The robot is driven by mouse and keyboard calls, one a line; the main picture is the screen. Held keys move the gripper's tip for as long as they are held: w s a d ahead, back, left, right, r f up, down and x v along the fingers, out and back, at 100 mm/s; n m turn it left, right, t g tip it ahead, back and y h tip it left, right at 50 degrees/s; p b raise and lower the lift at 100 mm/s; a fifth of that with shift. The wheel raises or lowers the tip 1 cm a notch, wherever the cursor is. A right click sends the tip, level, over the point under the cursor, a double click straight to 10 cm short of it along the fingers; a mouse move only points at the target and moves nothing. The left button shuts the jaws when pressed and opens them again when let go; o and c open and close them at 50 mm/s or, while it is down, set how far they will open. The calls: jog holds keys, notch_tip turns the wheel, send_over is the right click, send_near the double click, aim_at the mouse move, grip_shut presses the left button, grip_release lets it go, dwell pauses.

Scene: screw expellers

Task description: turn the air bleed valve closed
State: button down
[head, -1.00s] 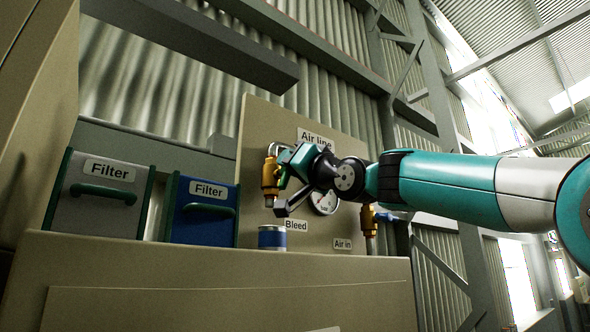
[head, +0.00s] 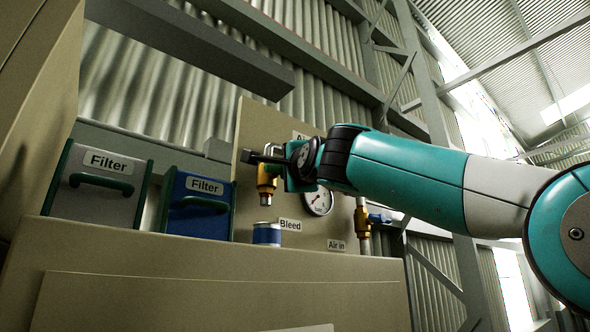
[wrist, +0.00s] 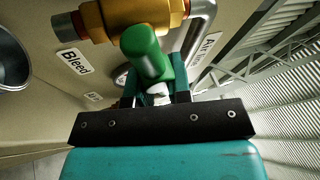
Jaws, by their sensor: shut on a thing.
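The air bleed valve (head: 266,188) is a brass body on the beige panel, above the "Bleed" label. In the wrist view its brass body (wrist: 112,20) fills the top, and its green handle (wrist: 148,52) reaches down from it toward my gripper. My gripper (wrist: 155,82) is shut on the handle, with its teal fingers on either side of the handle's end. In the head view my gripper (head: 285,168) is at the valve's upper part and hides the handle there.
A blue can (head: 267,235) stands on the ledge below the valve. A pressure gauge (head: 318,201) and a brass air-in valve with a blue handle (head: 378,218) are to the right. Two filter boxes, grey (head: 98,187) and blue (head: 198,210), stand to the left.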

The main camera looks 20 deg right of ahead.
jog(key=shift+w+a+f+m+g+h, duration=0.1)
jog(key=shift+f+m+g+h, duration=0.2)
jog(key=shift+m, duration=0.6)
jog(key=shift+a+f+m+g+h, duration=0.1)
jog(key=shift+m+g+h, duration=0.25)
jog(key=shift+m, duration=0.55)
jog(key=c, duration=1.5)
grip_release()
jog(key=shift+r, duration=0.1)
jog(key=o, duration=0.4)
jog(key=shift+w, duration=0.15)
jog(key=shift+o, duration=0.2)
jog(key=shift+d, duration=0.1)
